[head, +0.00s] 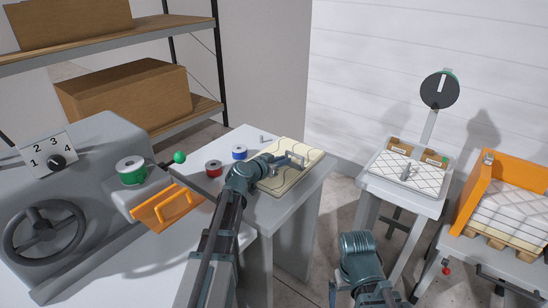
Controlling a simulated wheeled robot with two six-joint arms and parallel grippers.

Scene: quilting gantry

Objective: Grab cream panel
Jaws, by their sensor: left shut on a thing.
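The cream panel (313,154), marked with dark wavy lines, lies on the small grey table at the centre, near its back right corner. My left gripper (293,159) reaches over the panel from the left and is shut on it; the wrist covers part of the panel. The fingertips are small and partly hidden. My right arm shows at the bottom, right of centre, but its gripper is not in view.
Red (213,168) and blue (239,153) spools stand left of the panel. A grey machine (85,190) with handwheel and orange handle (165,207) fills the left. Right are a stand with a white quilted panel (397,172) and an orange bin (510,182) of stacked white quilted pieces.

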